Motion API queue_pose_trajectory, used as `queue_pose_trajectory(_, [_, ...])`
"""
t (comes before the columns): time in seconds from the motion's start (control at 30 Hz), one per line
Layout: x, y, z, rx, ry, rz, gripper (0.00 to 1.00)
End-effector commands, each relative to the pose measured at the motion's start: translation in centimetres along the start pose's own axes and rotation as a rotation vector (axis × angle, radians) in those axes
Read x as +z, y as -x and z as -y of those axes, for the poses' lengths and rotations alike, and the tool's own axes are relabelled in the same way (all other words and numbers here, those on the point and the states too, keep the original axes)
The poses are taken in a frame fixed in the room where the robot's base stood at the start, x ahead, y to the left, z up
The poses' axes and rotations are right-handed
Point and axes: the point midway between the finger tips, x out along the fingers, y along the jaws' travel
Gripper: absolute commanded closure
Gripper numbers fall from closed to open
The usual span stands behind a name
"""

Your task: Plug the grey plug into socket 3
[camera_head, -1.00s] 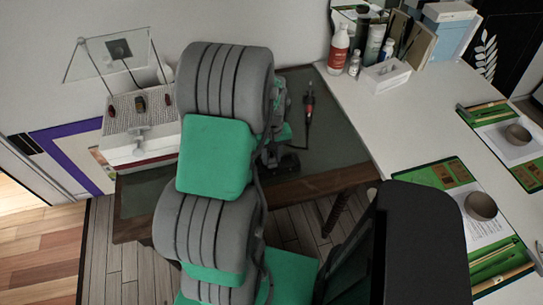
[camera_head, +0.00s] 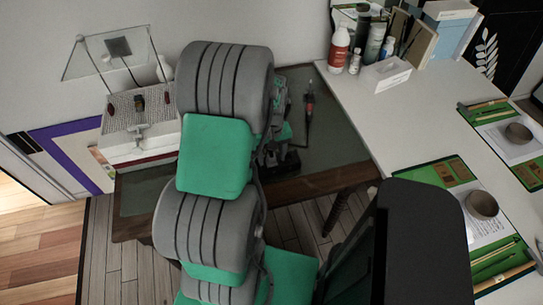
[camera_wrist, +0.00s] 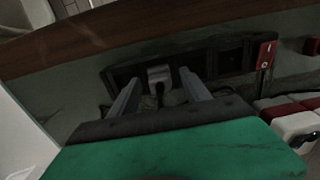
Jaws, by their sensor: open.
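In the wrist view the grey plug (camera_wrist: 158,76) sits at a dark socket strip (camera_wrist: 119,75), with a dark cable at its near side. I cannot tell how deep it sits or read any socket number. Dark square sockets show to the right of the plug, and a red switch piece (camera_wrist: 266,52) is at the strip's right end. My gripper (camera_wrist: 159,77) is open, one finger on each side of the plug, with gaps visible. In the head view my arm hides the plug and most of the gripper; part of the dark strip (camera_head: 281,166) shows.
A red-tipped tool (camera_head: 309,104) lies on the dark table (camera_head: 335,150) right of my arm. A white-grey box (camera_head: 135,146) with a clear panel stands left. The white desk (camera_head: 400,125) at right holds bottles, a tissue box (camera_head: 386,74) and green mats with bowls.

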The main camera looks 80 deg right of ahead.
Motion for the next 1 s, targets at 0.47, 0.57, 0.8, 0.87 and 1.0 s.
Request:
queue_pose_trajectory(0.47, [-0.1,7.3,0.0,0.001,0.0,-0.002,0.45])
queue_pose_trajectory(0.57, [0.0,7.6,0.0,0.001,0.0,-0.001,0.45])
queue_pose_trajectory(0.8, [0.0,7.6,0.0,0.0,0.0,-0.001,0.45])
queue_pose_trajectory(0.87, [0.0,7.6,0.0,0.0,0.0,-0.001,0.45])
queue_pose_trajectory(1.0, [0.0,7.6,0.0,0.0,-0.055,-0.001,0.45])
